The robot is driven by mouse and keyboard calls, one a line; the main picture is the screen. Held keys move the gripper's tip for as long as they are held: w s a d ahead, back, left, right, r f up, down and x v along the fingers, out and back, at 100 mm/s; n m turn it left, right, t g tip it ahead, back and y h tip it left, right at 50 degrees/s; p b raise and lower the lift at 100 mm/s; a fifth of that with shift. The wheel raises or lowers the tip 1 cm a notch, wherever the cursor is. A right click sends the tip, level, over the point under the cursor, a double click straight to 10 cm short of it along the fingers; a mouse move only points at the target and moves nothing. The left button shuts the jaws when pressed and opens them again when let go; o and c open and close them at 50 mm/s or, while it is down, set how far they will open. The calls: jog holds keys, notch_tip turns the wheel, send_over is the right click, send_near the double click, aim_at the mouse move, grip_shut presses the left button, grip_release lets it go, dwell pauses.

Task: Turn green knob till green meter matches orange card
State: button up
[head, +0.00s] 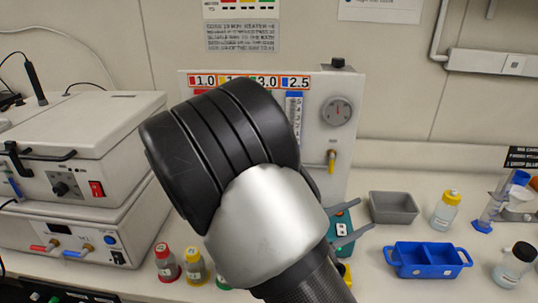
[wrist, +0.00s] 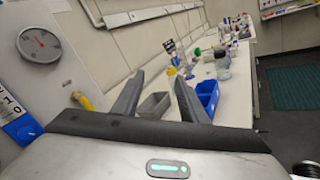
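A pale panel (head: 338,185) stands upright on the bench behind my arm. Along its top is a row of number cards: 1.0 (head: 204,81) with red, a partly covered yellow or orange card (head: 232,82), 3.0 (head: 265,82) with green, and 2.5 (head: 297,83) with blue. A blue meter strip (head: 294,105) shows beside my arm. My arm covers the panel's middle, and I see no green knob or green meter. My gripper (head: 366,214) is open and empty, right of the panel's lower part. Its two grey fingers (wrist: 158,76) stand apart in the wrist view.
A round dial (head: 337,111) and yellow-handled valve (head: 332,158) are on the panel's right. A grey bin (head: 393,207), blue bin (head: 425,262) and bottles (head: 446,211) stand to the right. White equipment (head: 80,150) fills the left.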

jog(key=w+a+f+n+t+y, duration=0.25)
jog(key=a+n+t+y, duration=0.35)
jog(key=a+n+y, duration=0.45)
jog(key=w+a+f+n+t+y, duration=0.2)
jog(key=a+f+n+t+y, duration=0.4)
jog(key=a, duration=0.7)
jog(key=w+r+p, duration=0.1)
jog(key=w+r, duration=0.3)
jog(key=w, duration=0.3)
jog(key=w+r+n, duration=0.1)
jog(key=w+r, duration=0.3)
jog(key=w, duration=0.4)
jog(key=shift+w+d+r+t+h+p, duration=0.2)
jog(key=shift+w+r+t+h+p, duration=0.15)
jog(key=shift+h, duration=0.1)
jog(key=shift+n, duration=0.25)
grip_shut()
